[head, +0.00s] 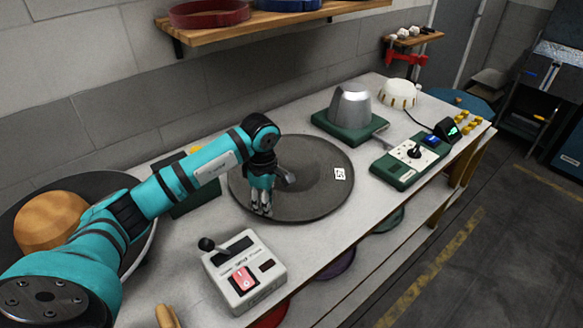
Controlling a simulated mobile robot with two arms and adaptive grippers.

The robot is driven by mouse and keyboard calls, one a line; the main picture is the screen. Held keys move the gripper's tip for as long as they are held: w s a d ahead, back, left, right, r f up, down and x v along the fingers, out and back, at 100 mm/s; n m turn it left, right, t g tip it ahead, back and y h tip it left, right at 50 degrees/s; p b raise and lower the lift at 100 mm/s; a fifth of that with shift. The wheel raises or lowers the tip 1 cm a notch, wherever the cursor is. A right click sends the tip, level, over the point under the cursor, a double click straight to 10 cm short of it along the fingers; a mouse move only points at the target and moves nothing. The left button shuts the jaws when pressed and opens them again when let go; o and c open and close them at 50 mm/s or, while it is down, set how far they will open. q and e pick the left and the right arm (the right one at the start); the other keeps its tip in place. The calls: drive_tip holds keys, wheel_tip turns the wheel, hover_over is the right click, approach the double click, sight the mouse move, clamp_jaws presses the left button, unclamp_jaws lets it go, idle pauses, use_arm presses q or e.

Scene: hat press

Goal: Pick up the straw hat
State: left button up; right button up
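A tan, rounded dome (50,220) sits in a wide dark round dish with a pale rim at the left. I cannot tell whether it is the straw hat or a hat form; no clear straw hat with a brim shows. My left gripper (262,209) points down over the left part of a dark round plate (315,200) on the bench. Nothing shows between its fingers, and how far apart they are is unclear. My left arm crosses in front of the dish and hides part of it. My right gripper is not in view.
A control box (243,270) with a lever and red switch stands at the bench's front. A grey metal form (350,103) on a green base, a green control panel (410,160) and a cream dome (397,94) stand further right. A wooden shelf (240,35) hangs above.

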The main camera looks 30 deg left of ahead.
use_arm(q)
drive_tip(key=f, duration=0.2)
drive_tip(key=f+p, duration=0.1)
drive_tip(key=f, duration=0.1)
drive_tip(key=shift+w+d+f, duration=0.15)
drive_tip(key=shift+w, duration=0.05)
drive_tip(key=shift+f, duration=0.1)
clamp_jaws()
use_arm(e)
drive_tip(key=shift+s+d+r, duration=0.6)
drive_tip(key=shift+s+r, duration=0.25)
